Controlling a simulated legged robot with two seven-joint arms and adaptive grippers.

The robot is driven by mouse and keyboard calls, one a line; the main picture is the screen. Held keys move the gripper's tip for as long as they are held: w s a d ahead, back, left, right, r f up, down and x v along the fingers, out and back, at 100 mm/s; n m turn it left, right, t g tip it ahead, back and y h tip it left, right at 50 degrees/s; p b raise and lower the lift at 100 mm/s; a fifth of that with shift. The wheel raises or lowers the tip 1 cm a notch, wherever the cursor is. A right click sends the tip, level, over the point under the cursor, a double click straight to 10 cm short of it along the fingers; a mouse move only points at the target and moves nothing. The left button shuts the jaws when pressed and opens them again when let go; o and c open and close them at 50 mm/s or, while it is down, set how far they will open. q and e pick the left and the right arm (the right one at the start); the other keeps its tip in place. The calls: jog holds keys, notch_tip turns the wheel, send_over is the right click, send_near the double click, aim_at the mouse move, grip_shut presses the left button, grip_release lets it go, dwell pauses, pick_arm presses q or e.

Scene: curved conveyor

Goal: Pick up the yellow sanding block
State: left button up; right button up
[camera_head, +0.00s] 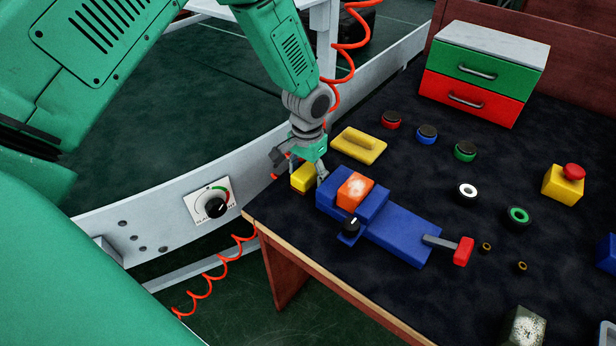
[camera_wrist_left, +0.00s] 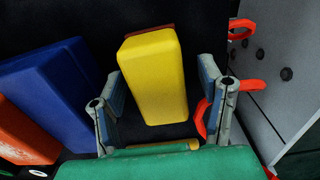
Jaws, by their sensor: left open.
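The yellow sanding block (camera_head: 302,178) lies on the dark table top near its left corner, just left of the blue vise. In the left wrist view, the block (camera_wrist_left: 155,75) is a long yellow piece with a brown strip at its far end. My left gripper (camera_head: 299,167) is open right at the block and partly covers it in the head view. In the wrist view, the fingers of the left gripper (camera_wrist_left: 163,95) stand on both sides of its near end, with gaps visible. My right gripper is not in view.
The blue vise (camera_head: 400,232) with an orange block (camera_head: 354,189) is close on the right. A yellow float (camera_head: 359,145) lies behind. A red coiled hose (camera_head: 346,50) hangs beside the arm, near the grey conveyor side (camera_head: 150,205). Small knobs and rings lie farther right.

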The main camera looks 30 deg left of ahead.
aim_at(307, 169)
pick_arm(q)
jog(key=c, duration=1.3)
notch_tip(307, 169, up, 10)
jog(key=shift+f+p, duration=0.1)
jog(key=shift+p, duration=0.55)
